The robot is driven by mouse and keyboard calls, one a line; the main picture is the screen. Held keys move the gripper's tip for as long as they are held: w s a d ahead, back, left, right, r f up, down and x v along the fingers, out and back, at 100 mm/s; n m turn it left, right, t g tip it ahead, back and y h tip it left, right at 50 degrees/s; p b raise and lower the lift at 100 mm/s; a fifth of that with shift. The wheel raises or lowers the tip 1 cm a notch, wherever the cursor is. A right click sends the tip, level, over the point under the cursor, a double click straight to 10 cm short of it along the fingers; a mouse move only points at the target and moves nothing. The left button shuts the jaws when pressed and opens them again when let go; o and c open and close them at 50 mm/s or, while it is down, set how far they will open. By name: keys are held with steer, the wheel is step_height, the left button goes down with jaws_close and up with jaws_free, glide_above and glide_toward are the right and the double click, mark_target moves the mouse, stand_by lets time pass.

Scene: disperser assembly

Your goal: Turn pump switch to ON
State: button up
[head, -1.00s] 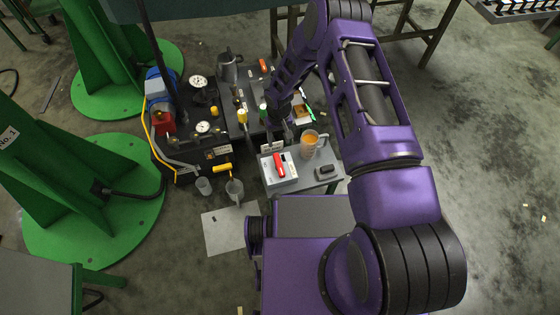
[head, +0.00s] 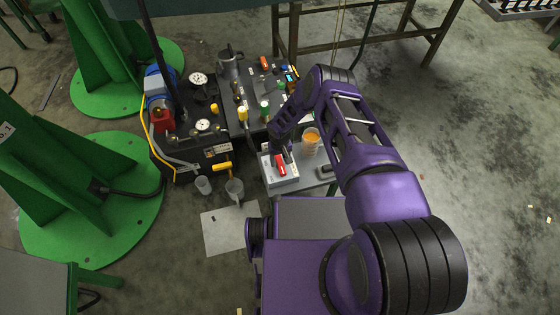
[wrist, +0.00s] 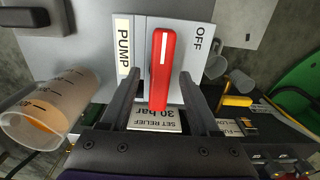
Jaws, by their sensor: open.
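The pump switch is a red lever (head: 281,169) on a light box (head: 285,184) on a small grey table. In the wrist view the lever (wrist: 162,66) has a white line and stands between a "PUMP" label (wrist: 124,45) and an "OFF" marking (wrist: 198,43). No "ON" marking is visible. My gripper (wrist: 160,82) is open, with one finger on each side of the lever. I cannot tell whether either finger touches it.
A beaker of orange liquid (head: 311,142) stands close beside the gripper, and also shows in the wrist view (wrist: 50,105). A small dark block (head: 325,171) lies on the table.

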jaws_close()
stand_by(0.3)
steer(key=shift+f+m+b, duration=0.1)
steer(key=shift+m+b, duration=0.2)
steer(key=m+b, duration=0.1)
steer(key=m, duration=0.1)
steer(key=shift+m+b, duration=0.3)
steer(key=shift+b, duration=0.1)
steer(key=m+b, duration=0.1)
steer(key=m, duration=0.3)
steer(key=shift+m, duration=0.3)
steer(key=m, duration=0.5)
steer(key=shift+m, duration=2.5)
jaws_free()
